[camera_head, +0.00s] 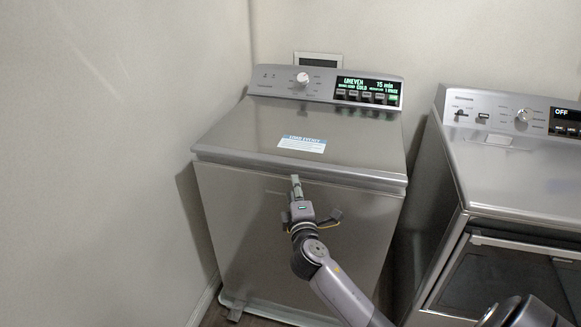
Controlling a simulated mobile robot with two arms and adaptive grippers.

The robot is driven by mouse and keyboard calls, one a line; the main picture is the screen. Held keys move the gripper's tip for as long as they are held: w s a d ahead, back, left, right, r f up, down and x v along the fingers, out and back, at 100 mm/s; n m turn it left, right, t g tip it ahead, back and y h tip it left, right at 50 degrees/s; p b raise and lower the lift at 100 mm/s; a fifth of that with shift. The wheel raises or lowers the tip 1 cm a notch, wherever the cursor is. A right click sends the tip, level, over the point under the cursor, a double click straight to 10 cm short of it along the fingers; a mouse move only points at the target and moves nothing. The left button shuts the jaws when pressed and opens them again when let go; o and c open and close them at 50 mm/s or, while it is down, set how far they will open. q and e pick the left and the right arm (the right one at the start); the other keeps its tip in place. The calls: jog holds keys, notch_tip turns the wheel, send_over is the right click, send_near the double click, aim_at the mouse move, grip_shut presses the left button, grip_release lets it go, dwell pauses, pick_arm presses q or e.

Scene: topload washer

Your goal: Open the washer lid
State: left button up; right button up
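The top-load washer (285,240) is silver, with its front facing me. Its lid (240,128) is down and flat, with a blue-and-white label (302,144) near the middle. The lid's front edge (235,157) runs across the top of the front panel. My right gripper (296,184) points up in front of the panel, just below that edge. I cannot tell whether it touches the washer. Its fingers show as one narrow upright shape, so their opening is unclear. My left gripper is not in view.
The washer's control panel (326,85) has a white knob and a lit display at the back. A second silver appliance (510,170) stands to the right, across a narrow dark gap. A bare wall (100,150) is close on the left.

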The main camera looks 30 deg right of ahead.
aim_at(290, 167)
jog(key=x, duration=1)
jog(key=shift+w+d, duration=0.1)
jog(key=shift+w, duration=0.15)
jog(key=shift+c, duration=0.2)
grip_shut()
